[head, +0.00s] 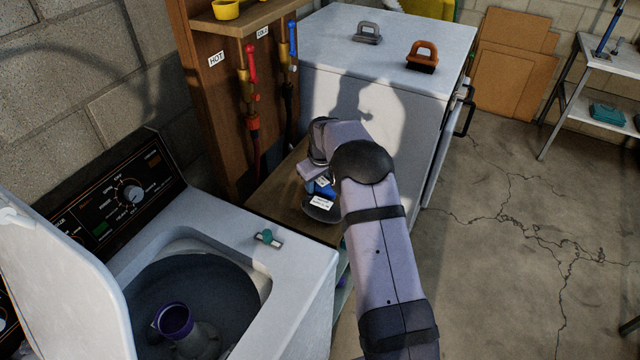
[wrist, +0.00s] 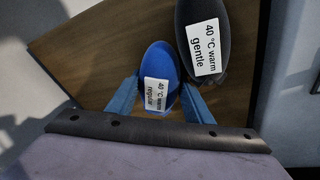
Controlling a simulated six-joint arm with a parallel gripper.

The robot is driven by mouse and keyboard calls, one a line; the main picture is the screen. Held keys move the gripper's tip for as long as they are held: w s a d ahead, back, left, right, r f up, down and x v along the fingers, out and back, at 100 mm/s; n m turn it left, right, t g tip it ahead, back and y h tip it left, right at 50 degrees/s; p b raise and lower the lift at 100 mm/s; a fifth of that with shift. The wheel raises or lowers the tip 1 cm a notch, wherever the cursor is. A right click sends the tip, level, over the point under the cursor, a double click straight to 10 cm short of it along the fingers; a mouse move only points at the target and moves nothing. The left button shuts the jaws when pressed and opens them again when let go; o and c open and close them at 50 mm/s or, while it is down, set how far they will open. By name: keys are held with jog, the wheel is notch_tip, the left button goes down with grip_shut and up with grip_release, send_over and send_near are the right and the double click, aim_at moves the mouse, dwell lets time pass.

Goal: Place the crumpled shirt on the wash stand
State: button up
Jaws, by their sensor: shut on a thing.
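A blue cloth-like lump (wrist: 157,58) with a white label reading "40 °C warm regular" sits between the fingers of my gripper (wrist: 159,88) in the wrist view. My gripper (head: 318,172) is shut on it, low over the wooden stand (head: 272,203) in the head view. Part of the blue lump (head: 324,188) shows beneath the gripper. A dark grey lump (wrist: 188,30), labelled "40 °C warm gentle", lies beside it on the wood; it also shows in the head view (head: 318,214). I cannot tell whether the blue lump touches the wood.
An open washing machine (head: 300,255) stands left, with a purple-topped agitator (head: 175,320) inside and a small green-knobbed piece (head: 267,238) on its rim. A white cabinet (head: 400,85) stands behind right, carrying a grey and an orange-brown handled block. Hot and cold taps (head: 253,75) hang behind.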

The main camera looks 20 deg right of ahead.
jog(key=shift+f, duration=0.35)
jog(key=shift+f, duration=0.2)
jog(key=o, duration=0.9)
jog(key=shift+r, duration=0.15)
jog(key=b+v, duration=0.3)
jog(key=v, duration=0.9)
jog(key=shift+r, duration=0.1)
